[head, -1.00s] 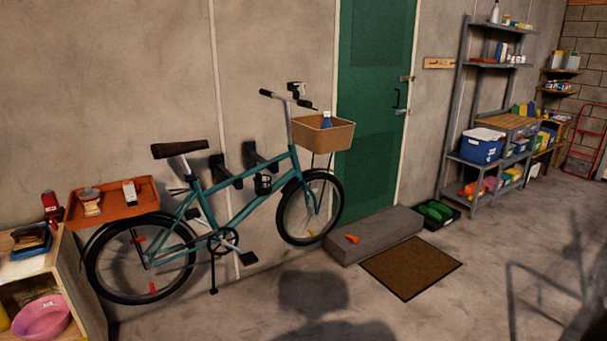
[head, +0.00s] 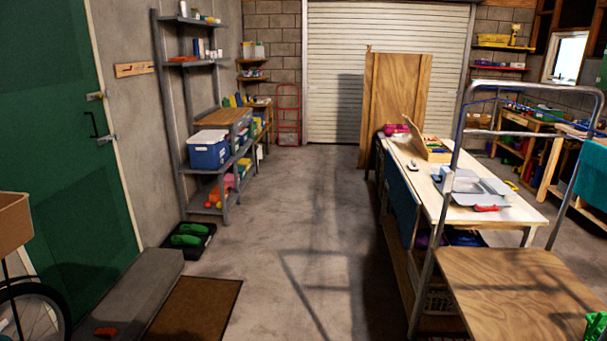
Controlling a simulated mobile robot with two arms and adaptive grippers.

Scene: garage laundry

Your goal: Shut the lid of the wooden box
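A wooden box (head: 437,156) sits on the far part of the white-topped table (head: 495,214), right of the middle in the head view. Its lid (head: 412,131) stands open, tilted up on the box's left side. Small coloured things show inside the box, too small to make out. Neither of my grippers is in view.
A grey tray (head: 478,193) and a dark-handled tool (head: 440,167) lie on the same table. A metal frame (head: 428,255) and a wooden surface (head: 520,285) stand in front. The concrete floor (head: 310,220) left of the table is clear. Shelving (head: 215,125) lines the left wall.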

